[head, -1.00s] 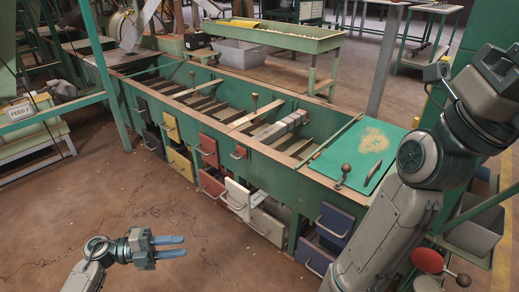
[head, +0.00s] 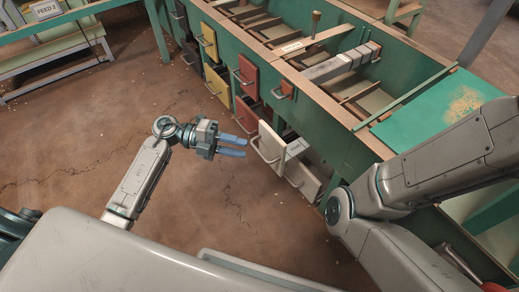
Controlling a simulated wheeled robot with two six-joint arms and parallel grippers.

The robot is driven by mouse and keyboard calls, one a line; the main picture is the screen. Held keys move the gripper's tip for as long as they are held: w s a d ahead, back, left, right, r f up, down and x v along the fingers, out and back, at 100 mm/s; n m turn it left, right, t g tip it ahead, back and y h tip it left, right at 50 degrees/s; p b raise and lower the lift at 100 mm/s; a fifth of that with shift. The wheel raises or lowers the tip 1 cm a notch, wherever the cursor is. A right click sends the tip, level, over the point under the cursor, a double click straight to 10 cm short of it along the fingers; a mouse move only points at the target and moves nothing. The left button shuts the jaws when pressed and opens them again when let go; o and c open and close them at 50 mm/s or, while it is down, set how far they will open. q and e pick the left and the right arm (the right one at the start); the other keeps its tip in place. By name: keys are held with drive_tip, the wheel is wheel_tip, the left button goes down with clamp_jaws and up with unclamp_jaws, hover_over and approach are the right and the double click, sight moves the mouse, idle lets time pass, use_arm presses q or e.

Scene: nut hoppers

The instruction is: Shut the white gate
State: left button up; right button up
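The white gate (head: 272,146) stands on the front of the green hopper bank, right of the red gates. Its panel is tilted out from the green front, and its bar handle (head: 257,150) sticks out towards my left gripper. A second pale gate (head: 303,180) with a handle is just below and to the right, also tilted out. My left gripper (head: 232,146) is left of the white gate's handle, its two blue fingers apart and pointing right at it. The gripper is empty, with a small gap to the handle in the picture. My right gripper is out of view.
Red gates (head: 247,75) and yellow gates (head: 208,42) line the hopper front to the left. My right arm crosses the lower right. The cracked floor (head: 70,150) at left is clear.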

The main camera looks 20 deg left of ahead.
sight(259, 151)
use_arm(q)
drive_tip(key=d, duration=0.4)
drive_tip(key=d+f+b, duration=0.1)
drive_tip(key=d, duration=0.1)
drive_tip(key=shift+w+d, duration=0.1)
drive_tip(key=shift+w, duration=0.25)
clamp_jaws()
